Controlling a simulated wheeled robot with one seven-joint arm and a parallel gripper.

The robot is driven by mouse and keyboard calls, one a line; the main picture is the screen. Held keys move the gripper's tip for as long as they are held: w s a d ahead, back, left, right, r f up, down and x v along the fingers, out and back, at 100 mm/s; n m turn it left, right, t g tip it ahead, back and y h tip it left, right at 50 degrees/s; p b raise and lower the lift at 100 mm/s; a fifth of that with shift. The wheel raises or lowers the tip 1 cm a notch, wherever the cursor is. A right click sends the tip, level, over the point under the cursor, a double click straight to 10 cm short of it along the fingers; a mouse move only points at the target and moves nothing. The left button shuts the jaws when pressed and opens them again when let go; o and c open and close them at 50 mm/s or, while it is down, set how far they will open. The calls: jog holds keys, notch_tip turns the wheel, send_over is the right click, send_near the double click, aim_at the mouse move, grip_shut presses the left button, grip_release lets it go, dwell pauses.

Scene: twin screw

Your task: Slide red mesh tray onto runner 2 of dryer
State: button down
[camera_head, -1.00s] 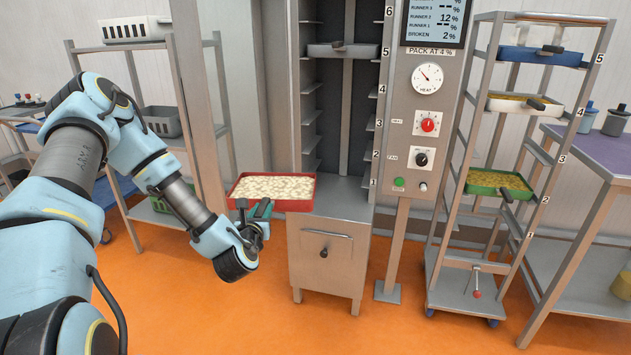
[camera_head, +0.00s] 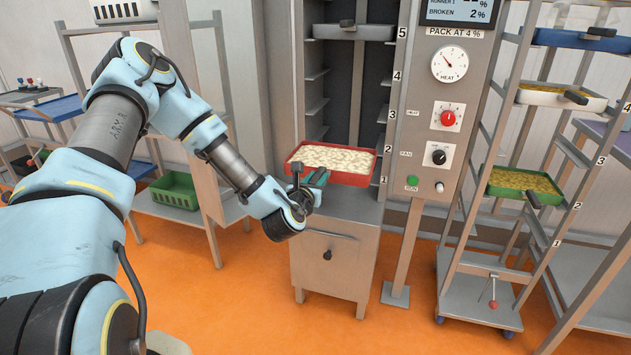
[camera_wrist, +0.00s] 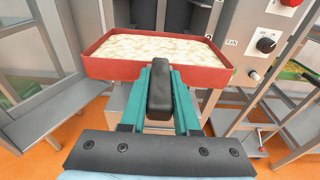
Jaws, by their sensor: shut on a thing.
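The red tray (camera_head: 345,175) is full of pale pieces and is held about level in front of the dryer's open bay (camera_head: 340,100). It also shows in the wrist view (camera_wrist: 110,68), its near wall towards me. In the head view the tray appears low in the bay, near numbers 1 and 2. I cannot tell whether it touches a runner.
A grey tray (camera_head: 352,33) sits at runner 5. The control panel (camera_head: 445,130) stands right of the bay. A wheeled rack (camera_head: 470,210) at right holds blue, white and green (camera_head: 525,182) trays. A shelf with a green basket (camera_head: 175,190) stands at left.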

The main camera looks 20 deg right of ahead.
jog(key=r+b+x, duration=0.1)
jog(key=b+x, duration=0.2)
jog(key=x, duration=0.5)
jog(key=b+x, duration=0.3)
jog(key=x, duration=0.5)
jog(key=r+b+x, duration=0.1)
jog(key=b+x, duration=0.1)
jog(key=x, duration=0.6)
jog(key=shift+w+d+r+b, duration=0.15)
jog(key=shift+w+r+b, duration=0.1)
jog(key=shift+r+b, duration=0.15)
jog(key=shift+r+b+x, duration=0.15)
jog(key=shift+b+x, duration=0.25)
jog(key=shift+x, duration=0.4)
jog(key=shift+r+b+x, duration=0.15)
jog(key=shift+b+x, duration=0.25)
jog(key=shift+x, duration=0.35)
jog(key=shift+f+b, duration=0.45)
jog(key=shift+b, duration=0.05)
jog(key=c, duration=0.6)
grip_release()
jog(key=shift+o, duration=0.2)
jog(key=r+b, duration=0.1)
jog(key=b, duration=0.1)
send_over(332, 166)
jog(key=shift+d, duration=0.15)
